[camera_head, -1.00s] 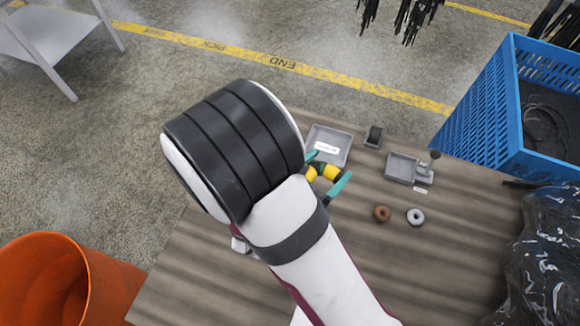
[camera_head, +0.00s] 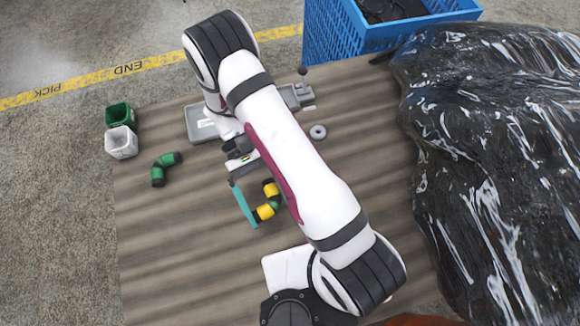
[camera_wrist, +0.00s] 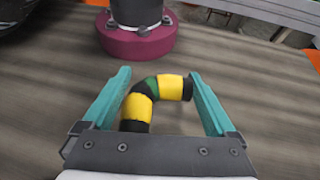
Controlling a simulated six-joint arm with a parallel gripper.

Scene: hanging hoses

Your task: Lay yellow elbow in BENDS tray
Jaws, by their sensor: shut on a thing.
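The yellow elbow (camera_head: 266,212) has black ends and a green middle patch. It also shows in the wrist view (camera_wrist: 142,103), between two teal fingers. My gripper (camera_wrist: 158,76) is shut on it and holds it over the wooden table, on the near side of the trays. In the head view one teal finger shows left of the elbow; the other is hidden behind my arm. A shallow grey tray (camera_head: 196,129) with a white label lies farther back, partly hidden by my arm. The label cannot be read, so I cannot tell if it is the BENDS tray.
A green elbow (camera_head: 158,173), a green bin (camera_head: 118,113) and a white bin (camera_head: 121,144) stand at the left. Black plastic (camera_head: 480,150) fills the right. The table's front left is clear.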

